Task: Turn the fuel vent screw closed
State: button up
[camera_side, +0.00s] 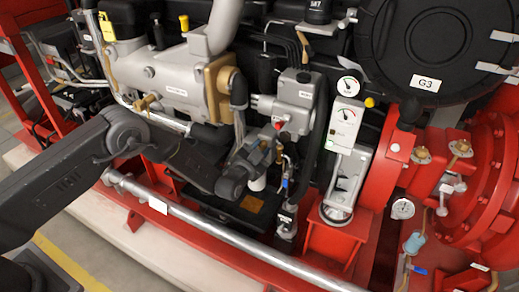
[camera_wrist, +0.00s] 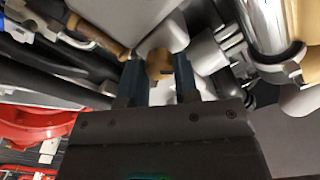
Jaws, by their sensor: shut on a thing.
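In the wrist view a brass-coloured screw head (camera_wrist: 158,64) sits between the two dark fingertips of my gripper (camera_wrist: 159,72). I take it to be the fuel vent screw. The fingers are shut on it, one on each side. In the side view my gripper (camera_side: 272,140) reaches up against the engine, just below a grey housing (camera_side: 296,88). The screw cannot be made out there, as my gripper and the crowded fittings hide it. How far the screw is turned cannot be told.
A red knob (camera_side: 278,125) is close to my gripper. A white gauge panel (camera_side: 345,125) stands to the right. A silver pipe (camera_side: 230,232) runs along the front below my arm. Hoses and fittings crowd around the gripper; a chrome tube (camera_wrist: 262,25) is near in the wrist view.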

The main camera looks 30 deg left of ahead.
jog(key=m, duration=0.4)
jog(key=shift+d+m, duration=0.1)
jog(key=shift+m, duration=2.1)
jog(key=o, duration=0.9)
jog(key=s, duration=1.3)
jog(key=shift+s, duration=0.4)
